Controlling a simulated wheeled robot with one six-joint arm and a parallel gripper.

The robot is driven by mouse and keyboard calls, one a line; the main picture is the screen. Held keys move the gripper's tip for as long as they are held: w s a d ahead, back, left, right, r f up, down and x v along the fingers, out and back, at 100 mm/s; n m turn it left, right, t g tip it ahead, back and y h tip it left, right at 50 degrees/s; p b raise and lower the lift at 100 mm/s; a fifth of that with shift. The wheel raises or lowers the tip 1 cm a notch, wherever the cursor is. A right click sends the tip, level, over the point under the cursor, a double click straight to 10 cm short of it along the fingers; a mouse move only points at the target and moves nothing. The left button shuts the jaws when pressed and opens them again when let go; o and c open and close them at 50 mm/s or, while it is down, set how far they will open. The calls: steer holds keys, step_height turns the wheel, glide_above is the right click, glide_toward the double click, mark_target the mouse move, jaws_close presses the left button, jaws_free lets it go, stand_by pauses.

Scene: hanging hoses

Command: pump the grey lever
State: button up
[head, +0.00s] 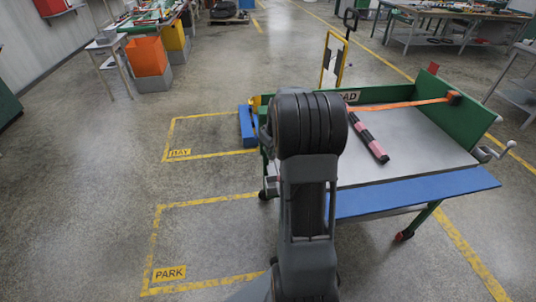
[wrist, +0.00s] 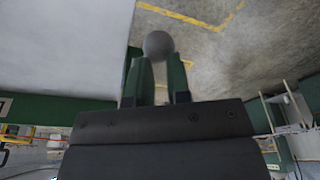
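A round grey ball (wrist: 158,45), which looks like the knob of the grey lever, shows in the wrist view right at my fingertips. My gripper (wrist: 158,64) has two green fingers with a narrow gap between them. The ball is at the far end of that gap, and whether the fingers press on it is unclear. The rest of the lever is hidden. In the head view my dark arm stands in front of the green-framed bench (head: 435,160) and hides my gripper and the ball.
A pink and black bar (head: 370,137) and an orange strap (head: 400,105) lie on the bench. A grey crank (head: 489,153) is on its right side. A blue block (head: 247,126) stands left of it. The marked floor at left (head: 210,230) is clear.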

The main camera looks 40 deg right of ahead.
mark_target(273, 159)
steer(key=shift+s+a+f+b, duration=0.1)
steer(key=shift+s+f+b, duration=0.15)
steer(key=shift+f, duration=0.15)
steer(key=shift+s+a+f+b, duration=0.1)
steer(key=shift+f+b, duration=0.1)
steer(key=shift+f, duration=0.15)
steer(key=shift+s+a+f+b, duration=0.1)
steer(key=shift+s+f+b, duration=0.1)
steer(key=shift+f+b, duration=0.5)
steer(key=shift+s+f+b, duration=0.2)
steer(key=shift+f+b, duration=0.4)
steer(key=shift+f, duration=0.15)
